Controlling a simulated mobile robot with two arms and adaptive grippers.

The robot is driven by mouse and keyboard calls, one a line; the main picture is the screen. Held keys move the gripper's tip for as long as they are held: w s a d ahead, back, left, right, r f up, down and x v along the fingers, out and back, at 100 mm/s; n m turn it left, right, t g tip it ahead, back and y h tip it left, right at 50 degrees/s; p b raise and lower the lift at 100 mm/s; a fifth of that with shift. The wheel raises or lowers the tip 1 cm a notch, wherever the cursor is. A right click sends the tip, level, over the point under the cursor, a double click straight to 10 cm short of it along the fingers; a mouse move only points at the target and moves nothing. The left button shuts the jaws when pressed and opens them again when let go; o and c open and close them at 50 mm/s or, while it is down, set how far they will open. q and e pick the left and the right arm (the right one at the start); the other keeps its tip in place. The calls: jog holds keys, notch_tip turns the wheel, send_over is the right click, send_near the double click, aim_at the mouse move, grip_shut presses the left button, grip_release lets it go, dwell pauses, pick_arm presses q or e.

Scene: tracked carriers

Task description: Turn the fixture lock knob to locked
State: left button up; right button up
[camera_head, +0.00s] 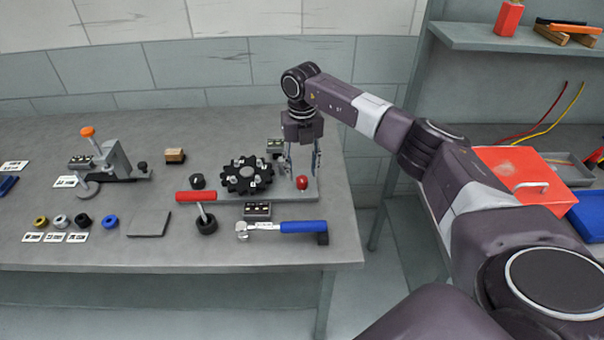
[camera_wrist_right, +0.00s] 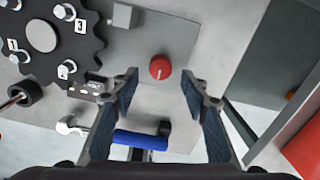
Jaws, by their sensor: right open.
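The red lock knob (camera_head: 302,182) sits on the right part of the grey fixture plate (camera_head: 285,196). In the right wrist view the knob (camera_wrist_right: 160,67) is round, with a pale pointer mark on its face. My right gripper (camera_head: 302,172) points down above the plate around the knob's place. In the right wrist view my right gripper (camera_wrist_right: 168,84) is open, its fingers on either side of and a little below the knob in the picture, not touching it. The black toothed carrier (camera_head: 247,176) lies on the plate left of the knob. My left gripper is not in view.
A blue-handled hammer (camera_head: 300,227) and a small dark block (camera_head: 257,211) lie in front of the plate. A red-handled tool (camera_head: 200,198) is to the left. A grey clamp stand (camera_head: 112,162) is farther left. A red box (camera_head: 520,175) stands on the right bench.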

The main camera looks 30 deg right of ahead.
aim_at(302, 179)
notch_tip(302, 179, down, 4)
jog(key=shift+r+p, duration=0.25)
jog(key=shift+p, duration=0.1)
jog(key=shift+w+d+f, duration=0.1)
jog(key=shift+f, duration=0.15)
jog(key=c, duration=0.7)
grip_shut()
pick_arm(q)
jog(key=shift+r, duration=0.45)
